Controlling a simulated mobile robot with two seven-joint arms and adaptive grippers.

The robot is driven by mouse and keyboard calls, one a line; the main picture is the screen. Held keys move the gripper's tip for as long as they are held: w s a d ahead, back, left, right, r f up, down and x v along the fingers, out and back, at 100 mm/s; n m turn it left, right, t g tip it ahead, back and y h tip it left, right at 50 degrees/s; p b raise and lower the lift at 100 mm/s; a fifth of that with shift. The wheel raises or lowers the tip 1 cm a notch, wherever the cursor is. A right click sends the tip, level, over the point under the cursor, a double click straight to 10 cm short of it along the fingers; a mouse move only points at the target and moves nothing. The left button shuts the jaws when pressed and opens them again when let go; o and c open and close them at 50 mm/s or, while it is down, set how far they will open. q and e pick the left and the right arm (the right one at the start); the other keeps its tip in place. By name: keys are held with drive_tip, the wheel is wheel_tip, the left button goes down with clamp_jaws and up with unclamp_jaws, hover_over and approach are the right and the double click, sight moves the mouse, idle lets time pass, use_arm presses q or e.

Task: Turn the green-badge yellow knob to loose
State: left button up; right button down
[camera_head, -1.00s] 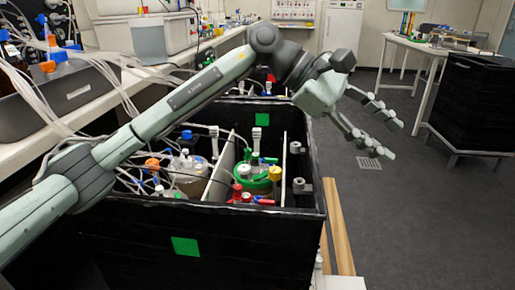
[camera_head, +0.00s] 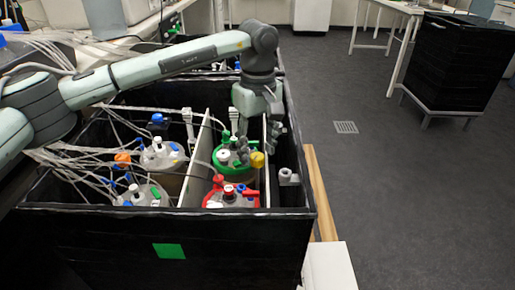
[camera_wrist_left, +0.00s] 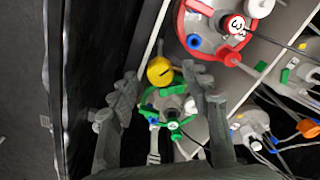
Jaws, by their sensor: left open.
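The yellow knob (camera_head: 257,160) sits at the right edge of the green-collared vessel (camera_head: 222,168) inside the black bin (camera_head: 100,240). In the left wrist view the knob (camera_wrist_left: 160,71) is a round yellow cap with a dark slot. The green-collared vessel (camera_wrist_left: 172,92) lies behind it. My left gripper (camera_head: 258,148) points down into the bin, just above the knob. In the wrist view its fingers (camera_wrist_left: 163,84) are open, one on each side of the knob; I cannot tell whether they touch it. My right gripper is not in view.
A red-collared vessel (camera_head: 212,198) stands nearer than the green one. A white divider (camera_head: 196,160) separates them from vessels with blue and orange caps (camera_head: 158,150). Tubes run across the bin's left. A green square (camera_head: 168,251) marks the bin front.

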use_arm(q)
drive_tip(key=shift+f, duration=0.45)
drive_tip(key=shift+c, duration=0.5)
clamp_jaws()
